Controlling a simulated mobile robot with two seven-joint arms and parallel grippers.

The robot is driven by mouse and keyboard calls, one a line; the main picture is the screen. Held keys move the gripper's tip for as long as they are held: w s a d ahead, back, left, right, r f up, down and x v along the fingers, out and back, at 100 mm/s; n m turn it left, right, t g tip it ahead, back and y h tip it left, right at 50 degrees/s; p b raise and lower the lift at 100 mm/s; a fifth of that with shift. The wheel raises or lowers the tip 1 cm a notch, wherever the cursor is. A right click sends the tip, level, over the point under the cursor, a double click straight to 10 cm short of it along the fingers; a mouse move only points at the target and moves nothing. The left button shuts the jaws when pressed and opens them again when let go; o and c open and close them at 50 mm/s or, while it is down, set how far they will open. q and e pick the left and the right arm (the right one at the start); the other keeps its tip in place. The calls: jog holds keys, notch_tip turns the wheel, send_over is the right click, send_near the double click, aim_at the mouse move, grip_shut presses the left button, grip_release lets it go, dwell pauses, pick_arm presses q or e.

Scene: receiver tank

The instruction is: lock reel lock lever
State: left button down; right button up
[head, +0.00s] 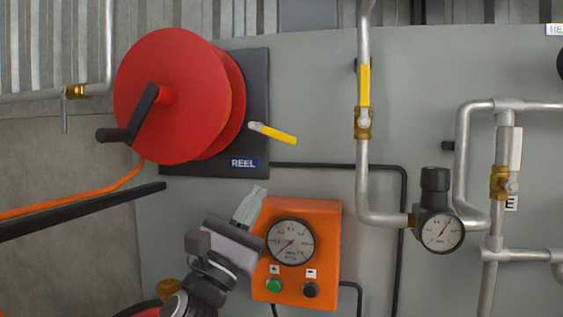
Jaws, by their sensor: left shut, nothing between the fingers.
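The reel lock lever (276,133) is a short yellow handle with a pale pivot, on the dark plate beside the red reel (165,95). It points right and slightly down, its yellow end past the plate's right edge. The blue REEL label (244,163) is below it. My left gripper (258,191) is below the lever and label, in front of the orange gauge box's upper left corner. Its fingers point up, are shut and hold nothing, apart from the lever. My right gripper is not in view.
The orange box (328,230) carries a gauge, a green button and a black button. A vertical pipe with a yellow-handled valve (364,90) stands right of the lever. A black crank (130,120) sticks out from the reel. The panel between lever and box is mostly clear.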

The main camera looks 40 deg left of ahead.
aim_at(279, 135)
pick_arm(q)
jog(key=shift+p+x, duration=1.65)
jog(key=shift+x, duration=3.4)
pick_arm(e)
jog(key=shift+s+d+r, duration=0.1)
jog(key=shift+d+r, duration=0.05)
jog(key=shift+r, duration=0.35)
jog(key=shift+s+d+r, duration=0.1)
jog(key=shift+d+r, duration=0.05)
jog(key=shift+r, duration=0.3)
pick_arm(q)
jog(key=shift+f, duration=0.1)
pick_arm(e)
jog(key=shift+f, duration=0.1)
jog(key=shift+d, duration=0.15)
